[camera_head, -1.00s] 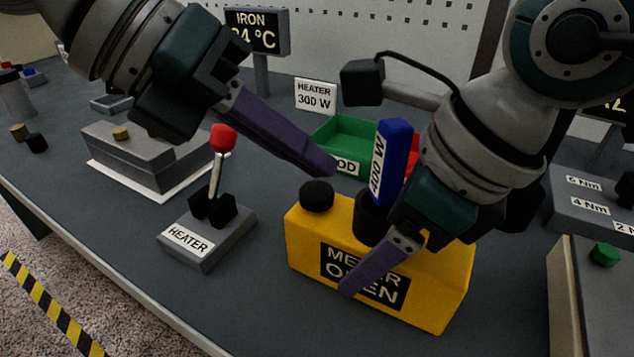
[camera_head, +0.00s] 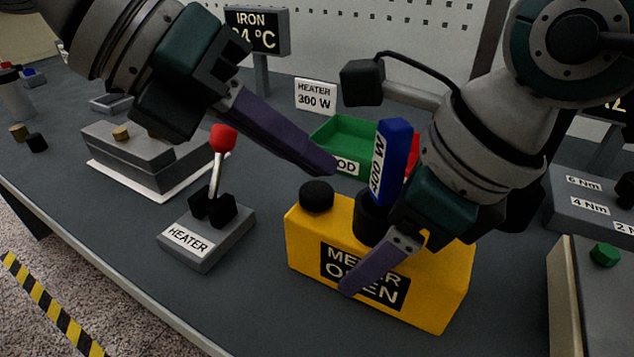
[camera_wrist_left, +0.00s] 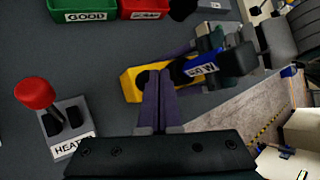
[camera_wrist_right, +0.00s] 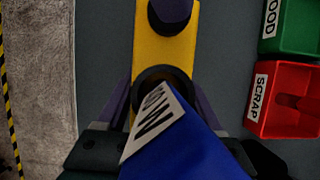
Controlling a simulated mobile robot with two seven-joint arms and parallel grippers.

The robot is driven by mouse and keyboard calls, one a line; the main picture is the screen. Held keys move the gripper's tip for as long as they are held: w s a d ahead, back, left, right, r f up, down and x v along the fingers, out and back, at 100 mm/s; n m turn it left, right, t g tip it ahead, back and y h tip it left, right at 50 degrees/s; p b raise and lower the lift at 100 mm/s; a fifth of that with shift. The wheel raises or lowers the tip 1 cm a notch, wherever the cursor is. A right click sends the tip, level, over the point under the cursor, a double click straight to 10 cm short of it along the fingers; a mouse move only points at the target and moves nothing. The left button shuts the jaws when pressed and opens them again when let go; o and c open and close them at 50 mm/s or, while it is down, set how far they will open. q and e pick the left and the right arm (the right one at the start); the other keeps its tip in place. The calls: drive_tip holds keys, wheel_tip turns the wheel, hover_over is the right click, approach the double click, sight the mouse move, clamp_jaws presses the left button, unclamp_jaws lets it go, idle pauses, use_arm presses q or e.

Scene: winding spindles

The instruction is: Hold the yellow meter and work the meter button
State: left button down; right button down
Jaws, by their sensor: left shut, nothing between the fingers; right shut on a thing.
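The yellow meter (camera_head: 440,308) stands on the bench with a panel that reads METER OPEN. Its round black button (camera_head: 317,196) is on the left of its top and looks up, apart from any finger as far as I can tell. A blue heater piece (camera_head: 393,160) with a white watt label stands in the meter's black socket (camera_head: 371,222). My right gripper (camera_wrist_right: 160,98) is shut across the meter's body, one finger along each long side. My left gripper (camera_head: 333,170) is shut and empty, its fingertips above and just behind the button; in the left wrist view they partly cover it.
A grey HEATER box (camera_head: 205,240) with a red-knobbed lever (camera_head: 222,138) stands left of the meter. Behind are a green GOOD bin (camera_head: 335,130) and a red SCRAP bin (camera_wrist_right: 290,85). A grey iron block (camera_head: 145,160) sits at the left. The bench before the meter is clear.

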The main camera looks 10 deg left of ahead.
sight(303, 194)
use_arm(q)
drive_tip(key=shift+f, duration=0.15)
idle(0.6)
drive_tip(key=shift+f, duration=0.3)
drive_tip(key=shift+f, duration=0.5)
idle(0.7)
drive_tip(key=shift+r, duration=0.95)
drive_tip(key=shift+r, duration=2.5)
